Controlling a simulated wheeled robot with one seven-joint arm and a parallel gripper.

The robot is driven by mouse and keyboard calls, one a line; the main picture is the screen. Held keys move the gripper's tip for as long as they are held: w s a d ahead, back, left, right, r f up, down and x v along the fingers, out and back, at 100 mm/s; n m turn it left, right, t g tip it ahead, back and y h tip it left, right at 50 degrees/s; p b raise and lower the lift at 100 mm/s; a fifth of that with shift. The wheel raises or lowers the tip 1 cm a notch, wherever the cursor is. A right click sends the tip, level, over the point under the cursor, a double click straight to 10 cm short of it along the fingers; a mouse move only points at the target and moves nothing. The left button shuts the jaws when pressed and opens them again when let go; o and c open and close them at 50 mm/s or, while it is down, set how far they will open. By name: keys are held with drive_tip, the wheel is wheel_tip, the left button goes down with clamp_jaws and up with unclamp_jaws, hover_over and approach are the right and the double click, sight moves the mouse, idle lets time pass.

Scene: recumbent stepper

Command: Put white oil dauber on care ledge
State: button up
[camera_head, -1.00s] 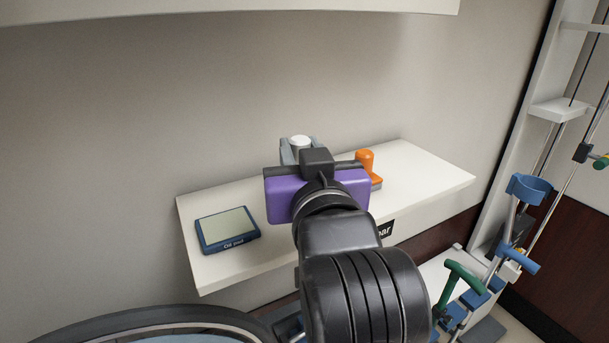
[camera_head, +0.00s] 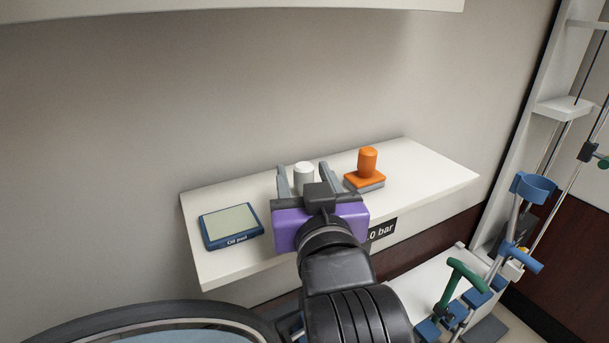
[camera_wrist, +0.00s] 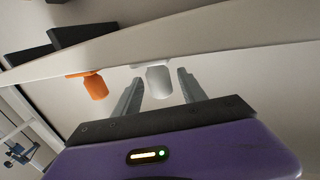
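The white oil dauber (camera_head: 304,176) stands upright on the white ledge (camera_head: 425,172), around its middle. In the wrist view the picture is upside down, and the dauber (camera_wrist: 158,82) meets the ledge (camera_wrist: 220,50) at its base. My gripper (camera_head: 302,167) is open. Its two grey fingers stand on either side of the dauber with a visible gap at each side, as the wrist view also shows (camera_wrist: 160,77). In the head view the purple gripper body hides the dauber's lower part.
An orange dauber (camera_head: 367,163) on a grey-and-orange base stands just right of my gripper. A blue-framed oil pad (camera_head: 231,226) lies on the ledge's left part. The ledge's right end is clear. A wall rises behind; stepper handles (camera_head: 462,276) stand at lower right.

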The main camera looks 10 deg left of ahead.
drive_tip(key=shift+r, duration=0.1)
drive_tip(key=p+v, duration=0.5)
drive_tip(key=v, duration=0.7)
drive_tip(key=shift+r+p, duration=0.15)
drive_tip(key=shift+p, duration=0.25)
